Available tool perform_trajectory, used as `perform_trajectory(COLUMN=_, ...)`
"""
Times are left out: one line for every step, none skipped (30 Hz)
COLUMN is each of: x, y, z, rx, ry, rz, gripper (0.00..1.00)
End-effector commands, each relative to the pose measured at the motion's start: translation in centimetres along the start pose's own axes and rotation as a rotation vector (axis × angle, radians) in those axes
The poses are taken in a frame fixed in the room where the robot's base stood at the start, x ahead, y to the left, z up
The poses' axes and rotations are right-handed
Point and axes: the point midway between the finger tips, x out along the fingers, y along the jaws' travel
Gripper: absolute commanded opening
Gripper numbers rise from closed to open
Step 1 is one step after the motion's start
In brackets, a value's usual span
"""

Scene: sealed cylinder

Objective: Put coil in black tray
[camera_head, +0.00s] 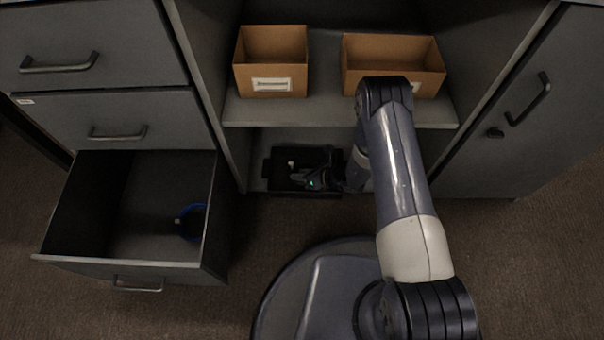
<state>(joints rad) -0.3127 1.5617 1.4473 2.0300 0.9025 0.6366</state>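The black tray (268,172) sits on the low shelf of the open cabinet bay, in the middle of the view. My gripper (300,176) reaches into the tray from the right, low over its floor. A small pale thing (291,165) shows near the fingertips; I cannot tell what it is or whether the fingers touch it. The fingers are dark against the dark tray, so their opening is unclear. A blue rounded thing (190,222), partly in shadow, lies in the open drawer at the left. I cannot tell for sure which thing is the coil.
The open drawer (120,264) juts out at the left. Two cardboard boxes, left (271,62) and right (392,56), stand on the shelf (325,110) above the tray, close to my arm. A closed cabinet door (525,110) is at the right.

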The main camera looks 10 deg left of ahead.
Motion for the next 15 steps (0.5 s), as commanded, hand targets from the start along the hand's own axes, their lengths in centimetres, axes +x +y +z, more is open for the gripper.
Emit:
perform_trajectory(x=-0.03, y=0.01, z=0.06, rx=0.000, ry=0.000, rz=0.000, gripper=0.29)
perform_trajectory(x=-0.03, y=0.00, z=0.06, rx=0.000, ry=0.000, rz=0.000, gripper=0.31)
perform_trajectory(x=-0.03, y=0.01, z=0.06, rx=0.000, ry=0.000, rz=0.000, gripper=0.35)
perform_trajectory(x=-0.03, y=0.01, z=0.06, rx=0.000, ry=0.000, rz=0.000, gripper=0.37)
perform_trajectory(x=-0.03, y=0.01, z=0.06, rx=0.000, ry=0.000, rz=0.000, gripper=0.40)
perform_trajectory(x=-0.03, y=0.01, z=0.06, rx=0.000, ry=0.000, rz=0.000, gripper=0.42)
perform_trajectory(x=-0.03, y=0.01, z=0.06, rx=0.000, ry=0.000, rz=0.000, gripper=0.42)
perform_trajectory(x=-0.03, y=0.01, z=0.06, rx=0.000, ry=0.000, rz=0.000, gripper=0.42)
perform_trajectory(x=-0.03, y=0.01, z=0.06, rx=0.000, ry=0.000, rz=0.000, gripper=0.42)
perform_trajectory(x=-0.03, y=0.01, z=0.06, rx=0.000, ry=0.000, rz=0.000, gripper=0.42)
perform_trajectory(x=-0.03, y=0.01, z=0.06, rx=0.000, ry=0.000, rz=0.000, gripper=0.42)
perform_trajectory(x=-0.04, y=0.02, z=0.07, rx=0.000, ry=0.000, rz=0.000, gripper=0.42)
perform_trajectory(x=-0.07, y=0.04, z=0.11, rx=0.000, ry=0.000, rz=0.000, gripper=0.42)
perform_trajectory(x=-0.11, y=0.07, z=0.16, rx=0.000, ry=0.000, rz=0.000, gripper=0.42)
perform_trajectory(x=-0.21, y=0.13, z=0.28, rx=0.000, ry=0.000, rz=0.000, gripper=0.42)
